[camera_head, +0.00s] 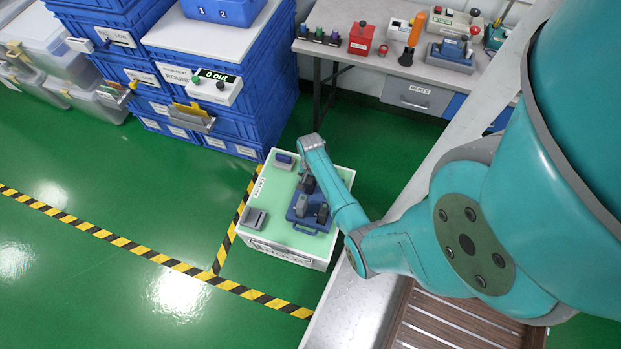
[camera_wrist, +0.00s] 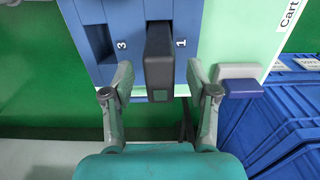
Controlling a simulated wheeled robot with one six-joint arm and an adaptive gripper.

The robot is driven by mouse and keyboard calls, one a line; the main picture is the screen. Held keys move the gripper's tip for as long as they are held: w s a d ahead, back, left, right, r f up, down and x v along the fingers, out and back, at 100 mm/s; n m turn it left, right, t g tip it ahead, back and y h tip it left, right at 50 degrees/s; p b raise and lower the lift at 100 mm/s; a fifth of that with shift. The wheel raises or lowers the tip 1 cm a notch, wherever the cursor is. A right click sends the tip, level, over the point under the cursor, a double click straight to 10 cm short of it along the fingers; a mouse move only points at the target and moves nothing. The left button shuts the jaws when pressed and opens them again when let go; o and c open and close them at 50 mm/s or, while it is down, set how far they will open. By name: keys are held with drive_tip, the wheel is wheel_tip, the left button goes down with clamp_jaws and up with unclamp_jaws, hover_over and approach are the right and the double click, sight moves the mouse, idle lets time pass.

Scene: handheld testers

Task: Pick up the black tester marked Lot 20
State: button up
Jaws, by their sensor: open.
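In the wrist view a black tester (camera_wrist: 159,65) stands in the blue rack (camera_wrist: 133,70), between the printed numbers 3 and 1. My gripper (camera_wrist: 159,78) is open, with one finger on each side of this tester and a gap visible at both sides. No lot mark on it is readable. In the head view the blue rack (camera_head: 305,228) sits on the green-topped cart with dark testers (camera_head: 302,206) in it. My arm's end covers the rack's far part there, so the gripper is hardly visible.
The cart (camera_head: 260,236) also bears a grey device (camera_head: 255,218) at front left and a blue-grey block (camera_head: 285,160) at the back, near the gripper's right finger in the wrist view (camera_wrist: 240,86). Blue crates (camera_head: 228,125) stand close behind. A workbench (camera_head: 345,55) with tools is farther back.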

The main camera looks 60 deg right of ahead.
drive_tip(key=shift+f, duration=0.3)
clamp_jaws()
drive_tip(key=shift+r, duration=0.1)
